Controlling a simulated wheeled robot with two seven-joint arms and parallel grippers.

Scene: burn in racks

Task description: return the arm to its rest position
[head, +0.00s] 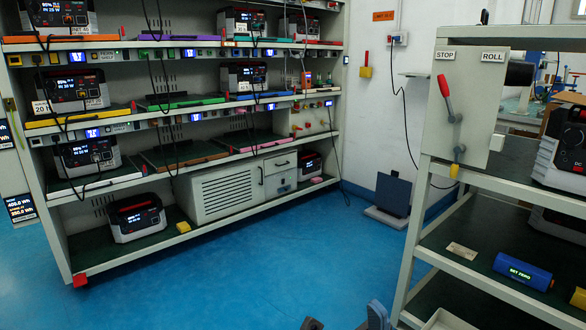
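Two small dark grey-blue parts poke up at the bottom edge, right of centre. They may be the tips of my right gripper (345,321), but they are cut off by the frame. I cannot tell whether they are its two fingers or whether it holds anything. My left gripper and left arm are not in view.
A multi-shelf rack (205,220) with power stations and coloured trays stands at the left and back. A grey trolley (470,280) stands close on the right, with a lever panel (461,110) and blue SET ZERO device (522,272). The blue floor (250,275) between is clear.

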